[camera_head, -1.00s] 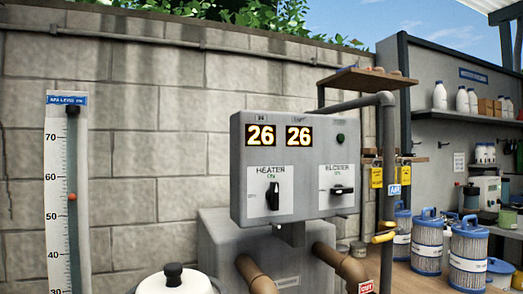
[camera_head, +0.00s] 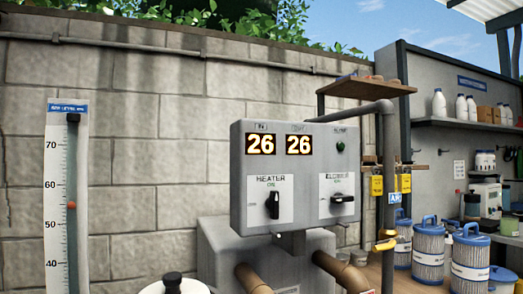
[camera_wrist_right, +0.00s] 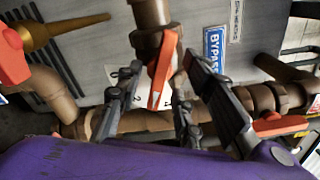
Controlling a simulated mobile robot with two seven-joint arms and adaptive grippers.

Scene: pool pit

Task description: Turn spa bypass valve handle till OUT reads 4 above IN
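The bypass valve's orange handle (camera_wrist_right: 163,72) shows in the right wrist view, beside a blue BYPASS label (camera_wrist_right: 213,50) and on a brown pipe. My right gripper (camera_wrist_right: 155,105) is open, with one finger on each side of the handle; the left finger is apart from it, and whether the right one touches is unclear. A white plate with numbers lies partly hidden behind the fingers. In the head view, the left display (camera_head: 261,144) and right display (camera_head: 299,144) both read 26; their small labels are blurred. My left gripper is out of view.
The grey control box (camera_head: 290,225) carries a heater switch (camera_head: 273,204) and a blower switch (camera_head: 342,198). Brown pipes (camera_wrist_right: 270,97) and other orange handles (camera_wrist_right: 280,124) crowd the wrist view. Blue-capped filters (camera_head: 428,245) stand at the right.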

